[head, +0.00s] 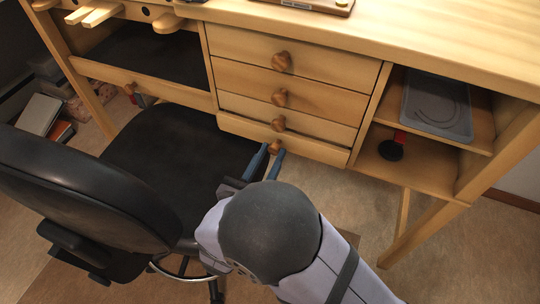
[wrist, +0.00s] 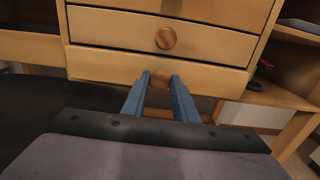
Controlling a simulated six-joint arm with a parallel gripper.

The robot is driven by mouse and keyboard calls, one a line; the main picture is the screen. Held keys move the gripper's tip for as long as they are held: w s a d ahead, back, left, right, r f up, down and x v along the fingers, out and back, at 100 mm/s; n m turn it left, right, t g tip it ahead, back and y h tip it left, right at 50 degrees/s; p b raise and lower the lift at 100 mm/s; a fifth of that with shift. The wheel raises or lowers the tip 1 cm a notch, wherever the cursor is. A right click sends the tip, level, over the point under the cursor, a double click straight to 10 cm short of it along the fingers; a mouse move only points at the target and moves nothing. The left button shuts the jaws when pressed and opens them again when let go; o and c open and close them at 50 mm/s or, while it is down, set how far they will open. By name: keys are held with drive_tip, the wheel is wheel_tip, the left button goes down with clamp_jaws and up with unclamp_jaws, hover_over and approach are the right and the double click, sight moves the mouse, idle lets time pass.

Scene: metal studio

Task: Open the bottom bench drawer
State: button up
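The bottom bench drawer (head: 240,126) is the lowest of the wooden drawers in the bench. A dark gap shows above its front, which seems to stand slightly forward of the drawer above. It also shows in the wrist view (wrist: 105,66). Its round wooden knob (wrist: 160,79) sits between the two blue fingers of my gripper (wrist: 159,76), which appear shut on its sides. In the head view my gripper (head: 272,151) reaches the knob (head: 275,146) from the front. The fingers partly hide the knob.
A black office chair (head: 165,145) stands close to the left of my gripper. Other drawers with knobs (head: 281,61) are above, flush in the bench. Shelves to the right hold a grey tray (head: 437,108) and a red-and-black item (head: 391,149). Floor (head: 340,205) is open under the bench's right side.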

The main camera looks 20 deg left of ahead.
clamp_jaws()
drive_tip(key=shift+s, duration=0.3)
drive_tip(key=s+p, duration=0.3)
drive_tip(key=s, duration=1)
drive_tip(key=shift+s, duration=0.3)
drive_tip(key=o, duration=1)
unclamp_jaws()
drive_tip(key=shift+c, duration=0.2)
drive_tip(key=shift+w, duration=0.15)
